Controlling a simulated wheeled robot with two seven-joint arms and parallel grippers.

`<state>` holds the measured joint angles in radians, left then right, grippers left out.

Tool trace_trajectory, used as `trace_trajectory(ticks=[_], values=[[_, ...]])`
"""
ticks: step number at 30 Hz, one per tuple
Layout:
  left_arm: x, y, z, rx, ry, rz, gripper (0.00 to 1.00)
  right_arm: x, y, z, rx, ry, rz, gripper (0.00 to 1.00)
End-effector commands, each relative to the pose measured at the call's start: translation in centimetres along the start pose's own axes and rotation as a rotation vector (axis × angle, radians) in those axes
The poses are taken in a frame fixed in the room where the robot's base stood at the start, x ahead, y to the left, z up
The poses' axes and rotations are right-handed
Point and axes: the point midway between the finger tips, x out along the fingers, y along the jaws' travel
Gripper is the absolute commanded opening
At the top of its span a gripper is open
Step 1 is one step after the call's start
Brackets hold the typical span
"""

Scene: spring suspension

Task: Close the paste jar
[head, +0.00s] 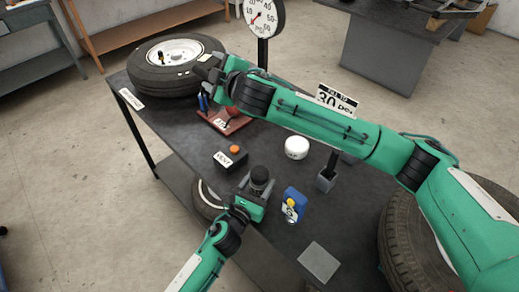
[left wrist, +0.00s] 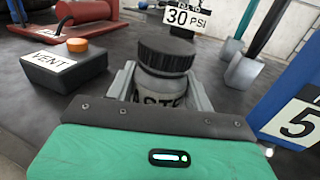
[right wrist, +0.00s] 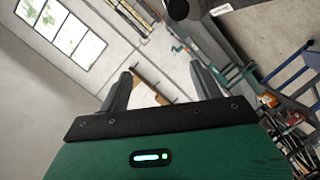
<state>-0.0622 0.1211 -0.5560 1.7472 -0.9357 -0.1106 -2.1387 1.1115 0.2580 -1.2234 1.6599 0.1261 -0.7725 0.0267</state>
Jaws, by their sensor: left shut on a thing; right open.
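The paste jar (left wrist: 160,98) is a grey jar with a partly hidden label. It stands upright between the fingers of my left gripper (left wrist: 160,90), which is shut on its body. A wide black ribbed lid (left wrist: 166,55) sits on top of the jar; I cannot tell whether it is screwed tight. In the head view the dark lid (head: 260,175) shows above my left gripper (head: 255,192). My right gripper (head: 207,68) is near the tyre at the far left of the table, its fingers (right wrist: 162,88) open and empty in the right wrist view.
Left of the jar is a VENT box (head: 230,158) with an orange button. A blue container (head: 294,204) stands close on the right. A white round object (head: 297,147), a grey cup (head: 326,180) and a red tray (head: 225,122) stand farther back. The tyre (head: 150,78) lies behind.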

Motion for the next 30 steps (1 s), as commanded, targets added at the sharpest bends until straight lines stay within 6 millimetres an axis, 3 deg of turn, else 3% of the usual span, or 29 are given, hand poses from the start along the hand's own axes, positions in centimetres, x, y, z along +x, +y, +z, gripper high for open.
trace_trajectory(ticks=[3,8,14,18,24,30], values=[[0.0,0.0,0.0,0.000,0.000,0.000,0.00,-0.4,1.4,-3.4,-0.247,0.163,0.088,0.65],[0.0,0.0,0.0,0.000,0.000,0.000,0.00,-1.7,1.9,-7.9,-0.599,0.372,0.209,0.65],[0.0,0.0,0.0,0.000,0.000,0.000,0.00,-4.4,0.2,-12.4,-1.057,0.621,0.359,0.65],[0.0,0.0,0.0,0.000,0.000,0.000,0.00,-6.5,-2.4,-14.4,-1.382,0.795,0.462,0.65],[0.0,0.0,0.0,0.000,0.000,0.000,0.00,-9.4,-7.1,-14.8,-1.836,1.057,0.599,0.65],[0.0,0.0,0.0,0.000,0.000,0.000,0.00,-11.8,-12.0,-12.3,-2.261,1.356,0.714,0.65]])
